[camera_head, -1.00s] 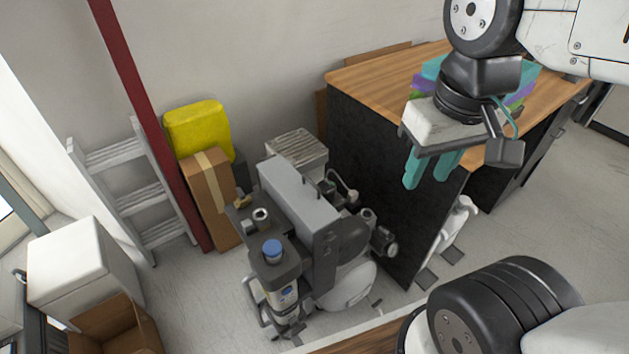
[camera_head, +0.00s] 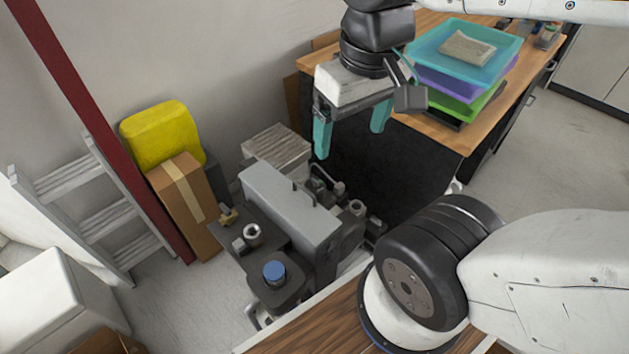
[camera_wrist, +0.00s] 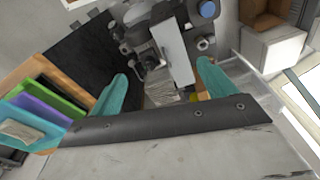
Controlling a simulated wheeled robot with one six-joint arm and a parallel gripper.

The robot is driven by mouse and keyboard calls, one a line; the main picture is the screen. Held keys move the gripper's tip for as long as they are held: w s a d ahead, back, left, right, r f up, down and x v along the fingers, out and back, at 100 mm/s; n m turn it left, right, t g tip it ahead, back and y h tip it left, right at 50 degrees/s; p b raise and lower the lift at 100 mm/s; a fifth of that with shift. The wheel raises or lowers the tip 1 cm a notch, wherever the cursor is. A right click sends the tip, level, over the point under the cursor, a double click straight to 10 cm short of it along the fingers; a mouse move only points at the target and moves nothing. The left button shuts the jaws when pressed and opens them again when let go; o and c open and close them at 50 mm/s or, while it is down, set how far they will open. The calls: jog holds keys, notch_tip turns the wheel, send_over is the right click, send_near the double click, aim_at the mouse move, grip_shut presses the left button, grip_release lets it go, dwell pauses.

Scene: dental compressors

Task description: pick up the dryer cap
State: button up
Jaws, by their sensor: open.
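The dryer cap appears to be the round blue cap (camera_head: 274,272) on top of a dark canister at the front of the compressor unit (camera_head: 290,208). The cap also shows at the top edge of the wrist view (camera_wrist: 207,9). My gripper (camera_head: 350,140) has teal fingers, spread apart with nothing between them. It hangs above and behind the compressor, beside the wooden bench, well away from the cap. In the wrist view the compressor lies beyond the fingertips (camera_wrist: 163,72).
A wooden-topped bench (camera_head: 440,135) holds stacked coloured trays (camera_head: 465,55) at right. A cardboard box (camera_head: 185,200), a yellow container (camera_head: 160,135), a ladder (camera_head: 95,205) and a red post (camera_head: 95,120) stand at left. A white box (camera_head: 50,310) is at lower left.

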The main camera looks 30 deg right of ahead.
jog(key=w+d+f+m, duration=0.25)
jog(key=w+f, duration=0.35)
jog(key=w, duration=0.5)
jog(key=m+g, duration=0.1)
jog(key=m, duration=0.3)
send_over(315, 184)
jog(key=f, duration=3.1)
jog(key=shift+s+d+f, duration=0.2)
jog(key=shift+s+f, duration=0.1)
jog(key=shift+f, duration=0.1)
notch_tip(315, 184, down, 2)
jog(key=shift+f, duration=0.25)
jog(key=f, duration=0.3)
jog(key=w+f, duration=0.1)
jog(key=f, duration=0.1)
jog(key=shift+a+f, duration=0.15)
jog(key=shift+f, duration=0.2)
jog(key=shift+c, duration=0.4)
jog(key=c, duration=1.1)
